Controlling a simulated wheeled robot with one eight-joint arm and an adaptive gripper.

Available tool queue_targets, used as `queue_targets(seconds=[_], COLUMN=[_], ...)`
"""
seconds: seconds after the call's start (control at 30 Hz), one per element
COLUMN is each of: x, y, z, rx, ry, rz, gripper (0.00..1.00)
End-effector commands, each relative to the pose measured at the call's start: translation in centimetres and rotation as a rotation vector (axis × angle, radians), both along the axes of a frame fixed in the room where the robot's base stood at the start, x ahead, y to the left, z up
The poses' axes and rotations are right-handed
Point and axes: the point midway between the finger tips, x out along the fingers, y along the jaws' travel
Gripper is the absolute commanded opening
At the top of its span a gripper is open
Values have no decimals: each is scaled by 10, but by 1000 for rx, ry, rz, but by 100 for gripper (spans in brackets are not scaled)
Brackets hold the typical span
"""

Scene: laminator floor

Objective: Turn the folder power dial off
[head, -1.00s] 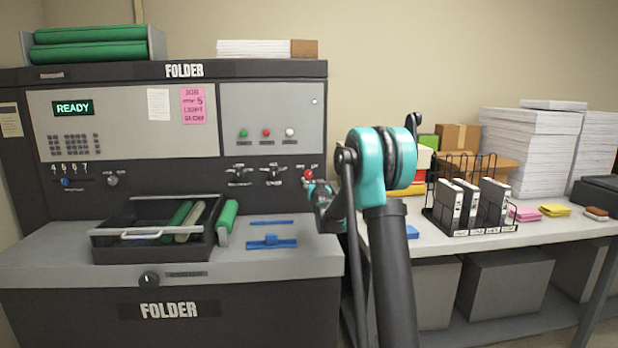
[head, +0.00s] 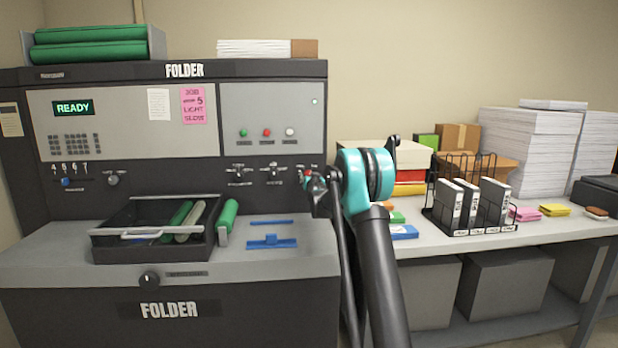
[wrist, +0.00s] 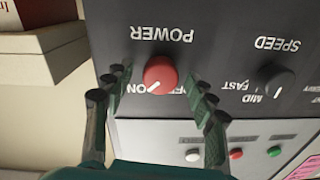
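The folder power dial is a round red knob (wrist: 159,76) on the dark panel, under an upside-down POWER label in the wrist view. Its white mark points down-left, towards lettering that looks like ON; the other lettering is partly covered. In the head view the dial (head: 308,173) shows as a small bit of red at the panel's right end, mostly behind my gripper (head: 315,188). In the wrist view my gripper (wrist: 158,82) is open, one finger on each side of the dial. I see gaps between fingers and knob; depth is hard to tell.
A black speed dial (wrist: 277,80) sits beside the power dial. White, red and green buttons (wrist: 236,153) are on the grey panel. A table (head: 440,240) with stacked boxes stands to the right.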

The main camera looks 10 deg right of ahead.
Motion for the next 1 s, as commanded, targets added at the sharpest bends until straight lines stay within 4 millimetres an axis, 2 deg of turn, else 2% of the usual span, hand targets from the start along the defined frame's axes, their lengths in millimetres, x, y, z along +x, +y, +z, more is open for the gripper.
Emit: queue_targets(seconds=[0.07,0.4,0.73,1.0], x=[0,0,0,0], y=[0,0,0,0], z=[0,0,0,0], rx=[0,0,-51,-227], ry=[0,0,0,0], rz=[0,0,0,0], gripper=[48,6,6,6])
